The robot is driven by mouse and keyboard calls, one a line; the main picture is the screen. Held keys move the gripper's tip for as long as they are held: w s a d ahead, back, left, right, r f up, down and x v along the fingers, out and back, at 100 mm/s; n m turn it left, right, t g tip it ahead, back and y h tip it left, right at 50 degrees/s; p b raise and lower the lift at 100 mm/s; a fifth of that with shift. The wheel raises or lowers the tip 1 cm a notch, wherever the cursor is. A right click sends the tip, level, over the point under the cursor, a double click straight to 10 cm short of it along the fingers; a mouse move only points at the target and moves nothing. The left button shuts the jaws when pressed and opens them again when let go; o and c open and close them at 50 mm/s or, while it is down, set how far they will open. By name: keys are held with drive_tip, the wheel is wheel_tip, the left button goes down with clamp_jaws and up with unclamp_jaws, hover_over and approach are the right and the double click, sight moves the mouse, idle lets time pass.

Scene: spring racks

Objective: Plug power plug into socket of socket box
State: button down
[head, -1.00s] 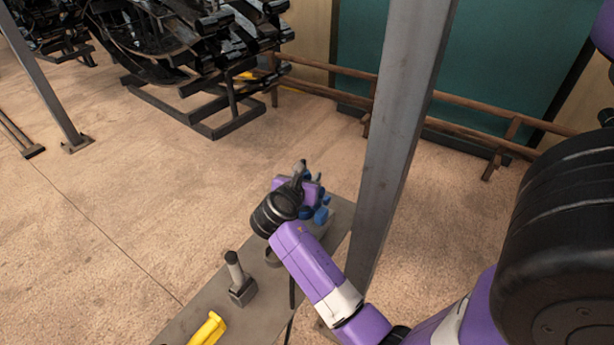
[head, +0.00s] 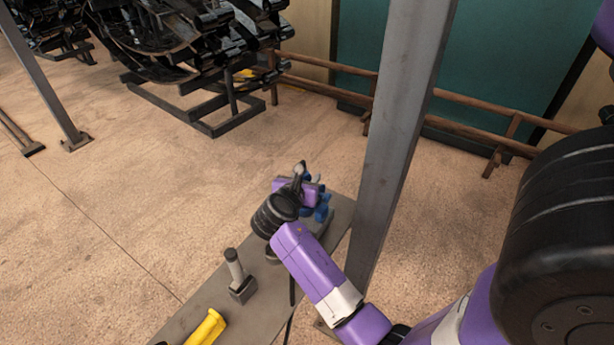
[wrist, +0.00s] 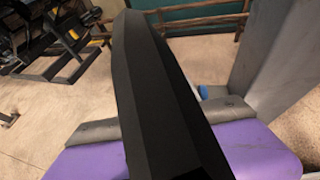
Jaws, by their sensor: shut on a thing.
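My purple gripper (head: 303,190) is over the far end of the grey bench. In the wrist view its two grey fingers (wrist: 160,120) are shut on a long black thing between them, which I take to be the power plug (wrist: 155,75). It fills the middle of that view, and its far end hides whatever lies beyond. Blue sockets of what looks like the socket box (head: 322,213) show just below and right of the gripper. A bit of blue also shows in the wrist view (wrist: 203,91). Whether the plug touches a socket is hidden.
A hammer (head: 237,272) stands head down on the narrow bench (head: 262,312). A yellow tool (head: 206,328) lies nearer. A grey steel post (head: 393,140) rises close to the bench's right side. Open floor lies to the left.

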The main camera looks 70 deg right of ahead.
drive_tip(key=shift+f+b, duration=0.5)
drive_tip(key=shift+f, duration=1.05)
drive_tip(key=c, duration=0.8)
unclamp_jaws()
drive_tip(key=b+v, duration=0.1)
drive_tip(key=v, duration=0.6)
drive_tip(key=shift+a, duration=0.4)
drive_tip(key=shift+r, duration=0.2)
